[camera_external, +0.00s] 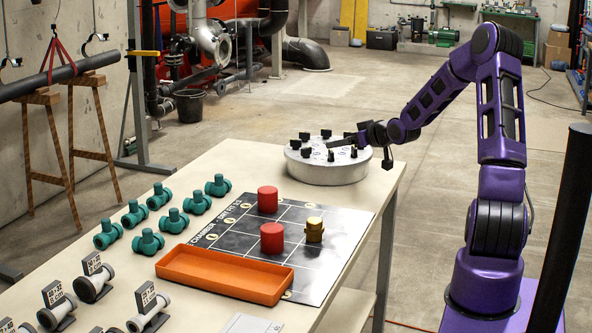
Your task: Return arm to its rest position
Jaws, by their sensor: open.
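My purple arm (497,120) rises from its base at the right and bends down over the far end of the table. My gripper (335,144) is a dark shape above the round grey flange-like disc (328,171), which carries several black knobs around its top. The gripper is open; its fingers are small in this view, and I cannot tell whether they touch a knob. I see nothing held between them.
The pale table (235,163) holds a black gridded mat (342,236) with two red cylinders (267,200) and a brass fitting (314,230). An orange tray (222,275), several green fittings (147,241) and several labelled pipe pieces (93,277) stand nearer.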

